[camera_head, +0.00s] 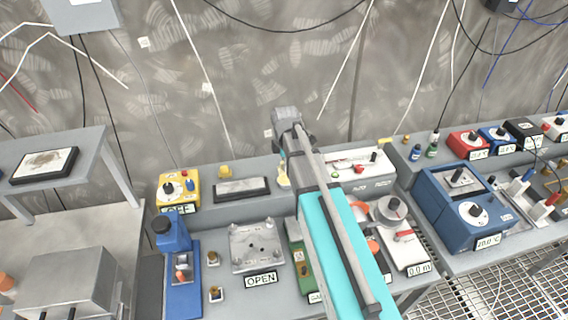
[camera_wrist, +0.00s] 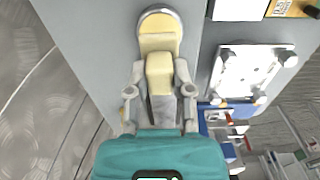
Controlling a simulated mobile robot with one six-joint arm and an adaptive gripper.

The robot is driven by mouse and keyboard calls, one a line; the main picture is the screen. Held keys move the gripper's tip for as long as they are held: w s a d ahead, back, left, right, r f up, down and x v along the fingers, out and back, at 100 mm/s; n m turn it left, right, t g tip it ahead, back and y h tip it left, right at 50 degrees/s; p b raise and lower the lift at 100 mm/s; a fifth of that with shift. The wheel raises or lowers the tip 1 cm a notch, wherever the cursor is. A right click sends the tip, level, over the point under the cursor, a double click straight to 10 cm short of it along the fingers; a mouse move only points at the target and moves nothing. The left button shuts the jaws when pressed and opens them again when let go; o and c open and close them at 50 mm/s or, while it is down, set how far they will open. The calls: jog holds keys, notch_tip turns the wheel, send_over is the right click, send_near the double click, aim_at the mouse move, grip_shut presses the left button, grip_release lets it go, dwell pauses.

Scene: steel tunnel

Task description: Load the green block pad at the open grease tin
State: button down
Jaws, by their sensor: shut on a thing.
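My gripper (camera_wrist: 159,92) is shut on a pale yellow block-shaped pad (camera_wrist: 160,70), with one finger on each side. The round open grease tin (camera_wrist: 175,14) has a metal rim and cream-yellow contents, and lies just beyond the pad in the wrist view. The pad's far end overlaps the tin in the picture; I cannot tell whether they touch. In the head view my gripper (camera_head: 284,150) is above the rear ledge, with the pale tin (camera_head: 284,182) beneath it. A green block-like device (camera_head: 298,258) stands on the bench, partly hidden by my arm.
A yellow box (camera_head: 178,186) and a dark framed pad (camera_head: 241,188) stand left of the tin. A white box (camera_head: 375,168) is to its right. A metal plate fixture (camera_head: 256,245), labelled OPEN, and a blue device (camera_head: 175,265) are in front. The wall is close behind.

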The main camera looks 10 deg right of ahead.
jog(key=shift+r+p, duration=1)
jog(key=shift+r, duration=0.25)
jog(key=shift+f, duration=0.1)
jog(key=shift+f+b, duration=0.8)
jog(key=shift+b, duration=0.05)
